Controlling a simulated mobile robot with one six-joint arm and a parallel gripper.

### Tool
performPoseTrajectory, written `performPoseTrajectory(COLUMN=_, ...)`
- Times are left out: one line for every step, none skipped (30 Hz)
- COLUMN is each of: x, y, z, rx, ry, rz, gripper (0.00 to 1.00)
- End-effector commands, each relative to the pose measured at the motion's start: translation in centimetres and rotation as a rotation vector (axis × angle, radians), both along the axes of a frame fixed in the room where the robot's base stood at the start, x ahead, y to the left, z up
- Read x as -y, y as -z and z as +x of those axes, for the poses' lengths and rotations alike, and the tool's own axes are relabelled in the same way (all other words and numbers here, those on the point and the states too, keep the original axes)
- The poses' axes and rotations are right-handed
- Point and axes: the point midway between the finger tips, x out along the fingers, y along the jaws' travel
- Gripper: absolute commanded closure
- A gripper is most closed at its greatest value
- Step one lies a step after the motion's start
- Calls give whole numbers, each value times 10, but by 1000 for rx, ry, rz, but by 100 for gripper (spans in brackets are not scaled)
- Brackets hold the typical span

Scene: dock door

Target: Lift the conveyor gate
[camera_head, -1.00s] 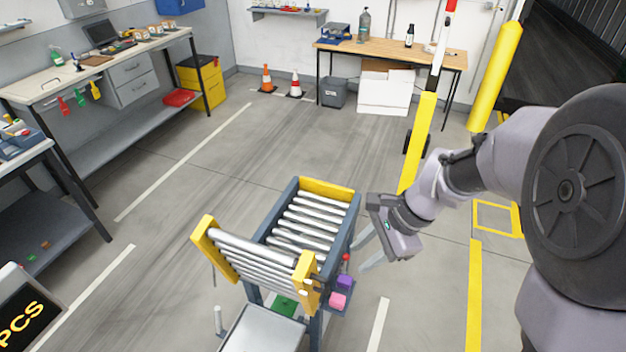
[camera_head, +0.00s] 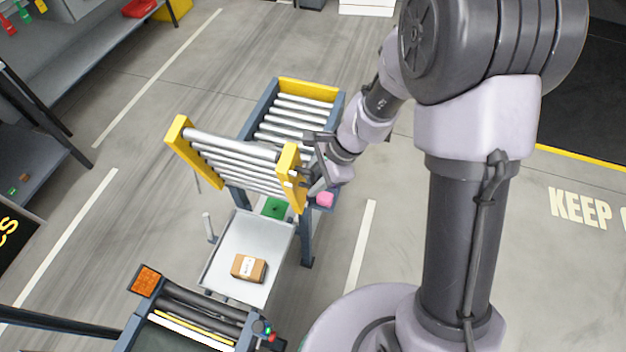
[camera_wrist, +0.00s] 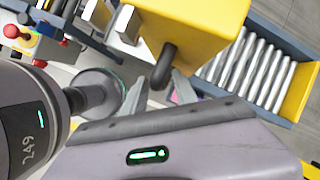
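The conveyor gate (camera_head: 235,160) is a section of silver rollers between two yellow end plates. It stands tilted up between the roller conveyor (camera_head: 292,118) and a grey tray. In the wrist view its near yellow end plate (camera_wrist: 195,28) carries a black handle (camera_wrist: 163,66). My gripper (camera_head: 312,178) is at the gate's right end in the head view. In the wrist view my gripper (camera_wrist: 158,84) is open, with one finger on each side of the handle's lower end. Contact between fingers and handle cannot be made out.
A small brown box (camera_head: 248,267) lies on the grey tray (camera_head: 222,255). A green pad (camera_head: 275,207) and a pink block (camera_head: 325,199) are near the gate's lower right. A dark belt section (camera_head: 190,315) is in front.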

Motion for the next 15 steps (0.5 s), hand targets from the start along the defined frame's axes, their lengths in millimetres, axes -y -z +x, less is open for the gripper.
performPoseTrajectory(x=0, y=0, z=0, rx=0, ry=0, rz=0, gripper=66)
performPoseTrajectory(x=0, y=0, z=0, rx=0, ry=0, rz=0, gripper=66)
performPoseTrajectory(x=0, y=0, z=0, rx=0, ry=-1, rz=0, gripper=66)
performPoseTrajectory(x=0, y=0, z=0, rx=0, ry=-1, rz=0, gripper=66)
performPoseTrajectory(x=0, y=0, z=0, rx=0, ry=-1, rz=0, gripper=66)
performPoseTrajectory(x=0, y=0, z=0, rx=0, ry=-1, rz=0, gripper=68)
performPoseTrajectory(x=0, y=0, z=0, rx=0, ry=-1, rz=0, gripper=74)
performPoseTrajectory(x=0, y=0, z=0, rx=0, ry=-1, rz=0, gripper=79)
performPoseTrajectory(x=0, y=0, z=0, rx=0, ry=-1, rz=0, gripper=87)
performPoseTrajectory(x=0, y=0, z=0, rx=0, ry=-1, rz=0, gripper=93)
performPoseTrajectory(x=0, y=0, z=0, rx=0, ry=-1, rz=0, gripper=99)
performPoseTrajectory(x=0, y=0, z=0, rx=0, ry=-1, rz=0, gripper=100)
performPoseTrajectory(x=0, y=0, z=0, rx=0, ry=-1, rz=0, gripper=100)
performPoseTrajectory(x=0, y=0, z=0, rx=0, ry=-1, rz=0, gripper=100)
performPoseTrajectory(x=0, y=0, z=0, rx=0, ry=-1, rz=0, gripper=100)
